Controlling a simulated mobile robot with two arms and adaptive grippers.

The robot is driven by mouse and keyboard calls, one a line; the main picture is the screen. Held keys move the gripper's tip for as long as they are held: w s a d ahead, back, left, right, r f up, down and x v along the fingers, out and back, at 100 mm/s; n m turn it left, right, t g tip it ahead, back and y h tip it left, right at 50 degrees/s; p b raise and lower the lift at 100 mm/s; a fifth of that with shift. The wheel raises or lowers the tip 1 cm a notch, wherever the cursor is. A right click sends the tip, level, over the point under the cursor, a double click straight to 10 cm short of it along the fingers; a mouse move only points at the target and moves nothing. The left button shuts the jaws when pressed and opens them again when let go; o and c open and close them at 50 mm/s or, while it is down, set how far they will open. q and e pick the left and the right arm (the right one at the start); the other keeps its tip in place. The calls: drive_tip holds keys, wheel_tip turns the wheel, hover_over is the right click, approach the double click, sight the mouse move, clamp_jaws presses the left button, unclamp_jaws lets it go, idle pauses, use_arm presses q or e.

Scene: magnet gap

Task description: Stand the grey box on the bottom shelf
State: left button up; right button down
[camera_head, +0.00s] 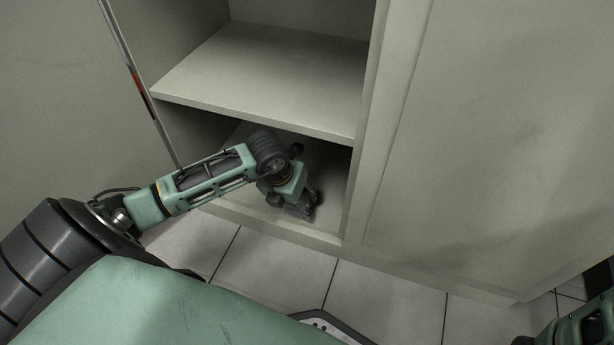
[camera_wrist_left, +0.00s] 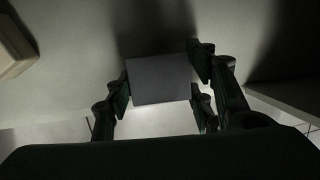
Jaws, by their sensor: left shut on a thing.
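The grey box (camera_wrist_left: 160,79) shows as a dark grey rectangular face in the left wrist view, between my left gripper's fingers (camera_wrist_left: 165,85). The fingers are shut on it, on its left and right sides. In the head view my left gripper (camera_head: 301,205) is inside the lower opening of the cabinet, low over the bottom shelf (camera_head: 332,178) near its front edge. The box is mostly hidden there by the gripper and wrist. I cannot tell whether the box touches the shelf.
The middle shelf (camera_head: 270,80) is empty and lies above my left forearm. A cabinet side wall (camera_head: 365,130) stands just right of the gripper. A closed panel (camera_head: 480,140) fills the right. An open door (camera_head: 60,80) is at left. Tiled floor (camera_head: 390,300) lies in front.

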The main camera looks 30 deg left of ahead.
sight(305, 192)
use_arm(q)
drive_tip(key=w, duration=0.2)
drive_tip(key=shift+w+a+b, duration=0.3)
drive_tip(key=shift+b, duration=0.1)
drive_tip(key=w+b, duration=0.2)
drive_tip(key=w, duration=0.1)
drive_tip(key=shift+w+a+f, duration=0.1)
drive_tip(key=shift+w+a, duration=0.15)
drive_tip(key=shift+a, duration=0.15)
drive_tip(key=shift+w+f+b, duration=0.1)
drive_tip(key=shift+w+b, duration=0.05)
drive_tip(key=shift+b, duration=0.25)
drive_tip(key=shift+f+b, duration=0.1)
drive_tip(key=shift+b, duration=0.4)
drive_tip(key=o, duration=1.2)
drive_tip(key=shift+o, duration=0.2)
